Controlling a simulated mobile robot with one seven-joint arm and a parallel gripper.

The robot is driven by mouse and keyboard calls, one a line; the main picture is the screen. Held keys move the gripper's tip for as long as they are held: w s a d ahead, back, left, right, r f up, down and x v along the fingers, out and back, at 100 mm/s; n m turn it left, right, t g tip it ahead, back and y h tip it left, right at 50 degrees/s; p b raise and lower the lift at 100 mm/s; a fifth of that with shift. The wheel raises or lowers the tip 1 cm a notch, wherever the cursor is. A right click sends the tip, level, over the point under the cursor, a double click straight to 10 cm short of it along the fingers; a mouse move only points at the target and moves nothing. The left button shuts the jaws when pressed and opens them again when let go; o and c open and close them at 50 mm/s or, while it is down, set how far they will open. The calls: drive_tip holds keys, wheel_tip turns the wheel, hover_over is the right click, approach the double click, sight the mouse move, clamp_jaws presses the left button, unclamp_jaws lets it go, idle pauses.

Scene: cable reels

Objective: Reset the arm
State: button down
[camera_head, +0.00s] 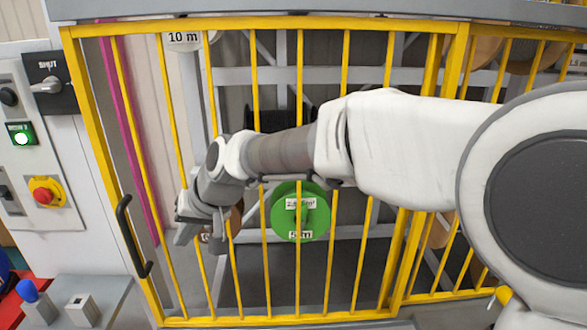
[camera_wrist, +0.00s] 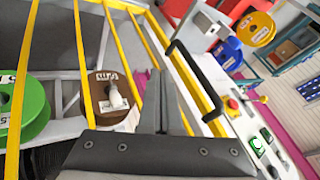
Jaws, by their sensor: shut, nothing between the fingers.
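My arm reaches in from the right in the head view, in front of a yellow barred gate (camera_head: 255,24). My gripper (camera_head: 200,236) hangs at the arm's left end, before the bars, and appears shut and empty. In the wrist view, my gripper (camera_wrist: 168,95) shows as dark fingers close together with nothing between them. The gate's black handle (camera_head: 130,236) is just left of my gripper; it also shows in the wrist view (camera_wrist: 198,75).
Behind the bars are a green reel (camera_head: 312,215) and a brown reel (camera_wrist: 110,100). A panel at left has a lever marked SHUT (camera_head: 47,87), a lit green button (camera_head: 21,138) and a red knob (camera_head: 43,191). A grey ledge (camera_head: 110,290) stands at lower left.

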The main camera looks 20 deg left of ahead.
drive_tip(key=shift+d, duration=0.1)
drive_tip(key=w+d+r+m+t+h, duration=0.2)
drive_tip(key=d, duration=1.1)
drive_tip(key=w+d+r+m+t+h, duration=0.1)
drive_tip(key=w+d+r+t+h, duration=0.1)
drive_tip(key=d, duration=1.1)
drive_tip(key=s+d+m+h, duration=0.1)
drive_tip(key=s+d, duration=0.2)
drive_tip(key=d, duration=0.4)
drive_tip(key=s+d+f+m+h, duration=0.1)
drive_tip(key=s+d, duration=0.3)
drive_tip(key=d, duration=0.4)
drive_tip(key=s+d+f+m+t+h, duration=0.1)
drive_tip(key=s+d+m, duration=0.2)
drive_tip(key=d, duration=0.5)
drive_tip(key=shift+s+d, duration=0.15)
drive_tip(key=shift+s, duration=0.55)
